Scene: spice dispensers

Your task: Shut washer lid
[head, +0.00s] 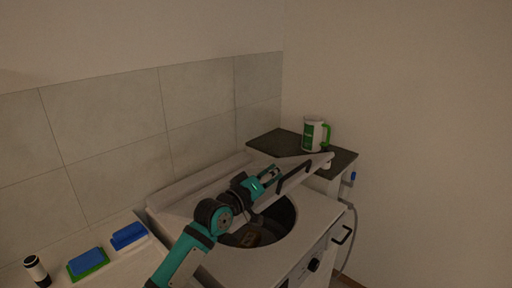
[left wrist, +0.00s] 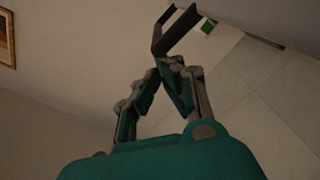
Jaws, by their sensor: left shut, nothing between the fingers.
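The white washer (head: 312,215) stands in the lower middle of the head view, its round drum opening (head: 285,212) partly uncovered. Its pale lid (head: 318,163) is raised and seen nearly edge-on, tilted above the opening, with a dark handle (head: 292,176). My left gripper (head: 275,176) is beside the lid near this handle. In the left wrist view, the closed fingertips (left wrist: 170,64) are at or very near the dark handle (left wrist: 178,32); I cannot tell whether they touch. Nothing is between the fingers. My left arm hides part of the washer. My right gripper is not in view.
A white and green jug (head: 314,134) stands on a dark counter (head: 275,139) behind the lid. Blue sponges (head: 128,236) and a dark-topped container (head: 37,270) are on the left surface. Tiled wall (head: 110,120) lies behind; a hose (head: 352,225) hangs at right.

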